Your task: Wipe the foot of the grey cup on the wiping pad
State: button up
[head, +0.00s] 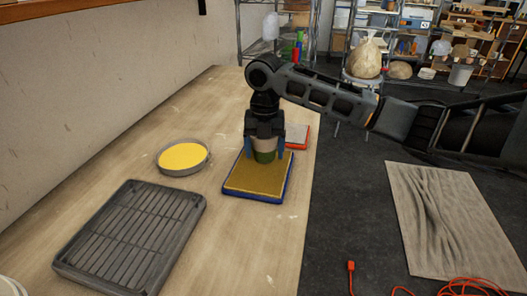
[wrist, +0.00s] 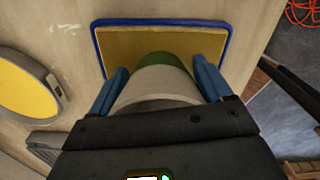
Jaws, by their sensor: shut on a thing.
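The grey cup (head: 264,144) has a pale body and a green lower end, and it is upright between my fingers. My gripper (head: 265,151) is shut on it, with a blue finger on each side. The wiping pad (head: 243,182) is a tan-yellow slab in a blue tray, below the cup. The green end is over the pad's far part; I cannot tell whether it touches. In the wrist view the cup (wrist: 160,85) sits between the blue fingers (wrist: 162,82), with the pad (wrist: 120,45) behind it. The underside of the foot is hidden.
A round grey dish of yellow material (head: 183,156) lies left of the pad. A dark slatted rack (head: 130,237) is at the near left. A red-edged grey-topped tray (head: 298,137) lies behind the pad. Bare table surrounds the pad's near side; the table's right edge is close.

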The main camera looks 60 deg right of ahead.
aim_at(257, 177)
jog(key=shift+s+a+p, duration=0.35)
jog(key=shift+s+a, duration=0.1)
jog(key=shift+a, duration=0.8)
jog(key=shift+s+a+p, duration=0.4)
jog(key=shift+s+a, duration=0.1)
jog(key=shift+a, duration=0.75)
jog(key=shift+s+a+p, duration=0.35)
jog(key=shift+s+a, duration=0.1)
jog(key=shift+a, duration=0.8)
jog(key=shift+r, duration=0.1)
jog(key=shift+r+p, duration=2.1)
jog(key=shift+r, duration=0.85)
jog(key=shift+w, duration=0.1)
